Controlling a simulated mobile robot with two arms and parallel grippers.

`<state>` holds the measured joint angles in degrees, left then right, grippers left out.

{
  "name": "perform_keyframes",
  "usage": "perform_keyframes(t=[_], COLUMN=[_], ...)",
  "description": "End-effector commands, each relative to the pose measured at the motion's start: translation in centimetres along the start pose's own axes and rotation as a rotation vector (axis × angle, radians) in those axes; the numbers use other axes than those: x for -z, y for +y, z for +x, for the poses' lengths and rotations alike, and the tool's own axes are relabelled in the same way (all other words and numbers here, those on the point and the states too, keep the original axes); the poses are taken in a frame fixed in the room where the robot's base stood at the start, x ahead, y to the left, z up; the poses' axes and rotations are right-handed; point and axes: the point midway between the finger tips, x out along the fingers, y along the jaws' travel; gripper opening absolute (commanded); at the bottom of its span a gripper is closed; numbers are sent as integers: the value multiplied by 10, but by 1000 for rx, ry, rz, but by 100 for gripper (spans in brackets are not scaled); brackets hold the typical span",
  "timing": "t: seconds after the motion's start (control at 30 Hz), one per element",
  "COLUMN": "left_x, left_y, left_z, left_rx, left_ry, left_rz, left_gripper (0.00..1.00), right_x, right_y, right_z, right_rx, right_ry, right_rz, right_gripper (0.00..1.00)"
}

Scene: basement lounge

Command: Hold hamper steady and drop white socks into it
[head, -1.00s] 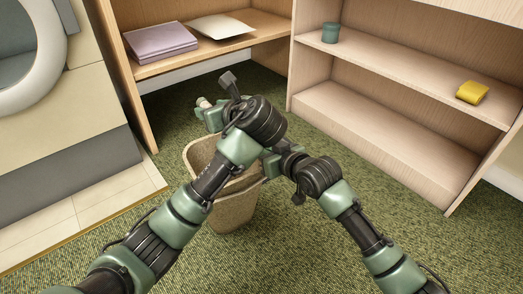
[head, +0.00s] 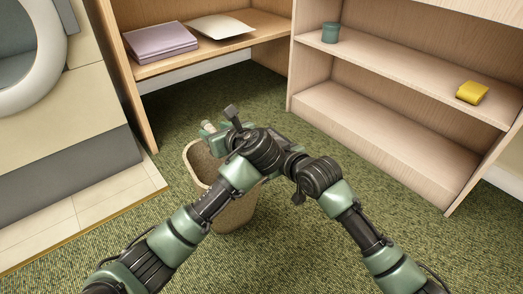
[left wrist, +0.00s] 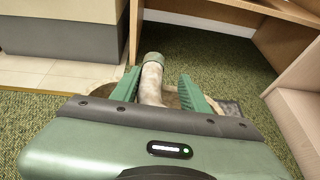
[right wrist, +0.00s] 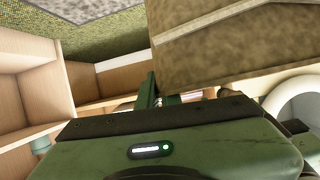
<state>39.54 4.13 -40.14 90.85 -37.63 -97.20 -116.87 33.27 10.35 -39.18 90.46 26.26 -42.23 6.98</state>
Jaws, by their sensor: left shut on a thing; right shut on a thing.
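The hamper (head: 232,208), a tan woven bin, stands upright on the carpet in the middle of the head view. My left gripper (head: 212,136) is over its mouth, partly covered by my own arm. In the left wrist view its green fingers (left wrist: 158,88) are shut on the white socks (left wrist: 152,77), a pale roll with a green band at the top. My right gripper (right wrist: 185,97) is shut on the hamper, whose wall (right wrist: 235,48) fills the upper right of the right wrist view. In the head view my arms hide the right fingers and part of the rim.
A wooden shelf unit stands behind and to the right, with a teal cup (head: 330,33) and a yellow item (head: 471,92). A purple stack (head: 160,42) and white sheet (head: 219,27) lie on the left shelf. A washer-like machine (head: 30,60) is at left. Carpet around the hamper is clear.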

Motion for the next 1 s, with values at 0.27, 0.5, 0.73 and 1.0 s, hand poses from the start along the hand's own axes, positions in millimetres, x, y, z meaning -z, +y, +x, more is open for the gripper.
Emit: perform_keyframes(t=[0.27, 0.5, 0.73, 1.0], left_x=[7, 7, 7, 7], left_y=[0, 0, -1, -2], left_z=[3, 3, -18, -77], left_rx=[1, 0, 3, 5], left_ry=[-1, 0, 1, 0], left_rz=[0, 0, -1, -1], left_gripper=[71, 71, 71, 71], right_x=[0, 0, 0, 0], right_y=[0, 0, 0, 0], right_z=[0, 0, 0, 0], right_rx=[0, 0, 0, 0], right_ry=[1, 1, 1, 1], right_rz=[0, 0, 0, 0], right_gripper=[0, 0, 0, 0])
